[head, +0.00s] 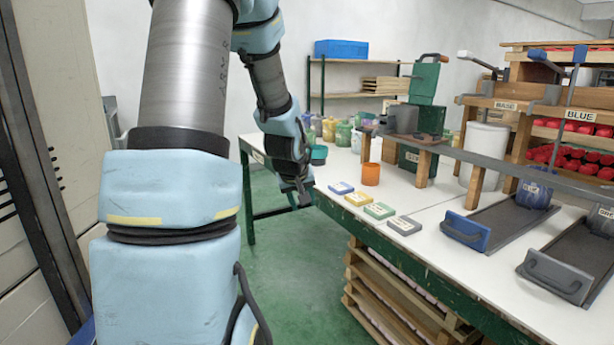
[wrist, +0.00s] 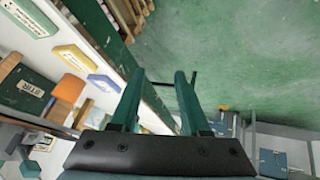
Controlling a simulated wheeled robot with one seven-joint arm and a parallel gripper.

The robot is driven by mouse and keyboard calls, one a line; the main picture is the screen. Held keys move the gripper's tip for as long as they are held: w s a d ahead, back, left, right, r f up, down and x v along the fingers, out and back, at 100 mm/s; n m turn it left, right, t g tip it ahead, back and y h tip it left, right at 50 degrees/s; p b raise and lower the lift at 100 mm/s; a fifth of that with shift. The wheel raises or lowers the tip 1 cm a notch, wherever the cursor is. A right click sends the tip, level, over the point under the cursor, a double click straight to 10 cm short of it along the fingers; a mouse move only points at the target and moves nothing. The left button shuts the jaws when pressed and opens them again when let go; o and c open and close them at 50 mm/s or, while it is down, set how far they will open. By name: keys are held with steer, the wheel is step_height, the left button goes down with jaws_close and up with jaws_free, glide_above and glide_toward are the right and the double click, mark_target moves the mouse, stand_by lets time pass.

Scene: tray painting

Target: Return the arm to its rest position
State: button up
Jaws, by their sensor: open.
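My arm, in light blue covers, reaches up and then down across the left of the head view. Its gripper (head: 300,194) hangs beside the left edge of the white-topped workbench (head: 437,205), pointing down. In the wrist view my gripper (wrist: 159,76) has its two green fingers apart, with nothing held between them. Green floor and the bench's edge show beyond the fingertips. In the head view the dark gripper is small, and its gap is hard to make out.
An orange cup (head: 371,174) stands on the bench, behind several small coloured labelled blocks. A teal bowl (head: 318,154) stands close to my gripper. Trays with blue (head: 465,231) and grey (head: 555,278) ends lie at right. Green floor (head: 285,270) is clear below my gripper.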

steer(key=s+a+f+m+g+y, duration=0.1)
steer(key=s+a+m+g, duration=0.15)
steer(key=s, duration=0.75)
steer(key=s+a+m+g, duration=0.1)
steer(key=s+a+g, duration=0.2)
steer(key=s, duration=0.8)
step_height(320, 180, up, 14)
steer(key=p, duration=1.4)
steer(key=shift+w+a+r, duration=0.15)
steer(key=shift+w, duration=0.05)
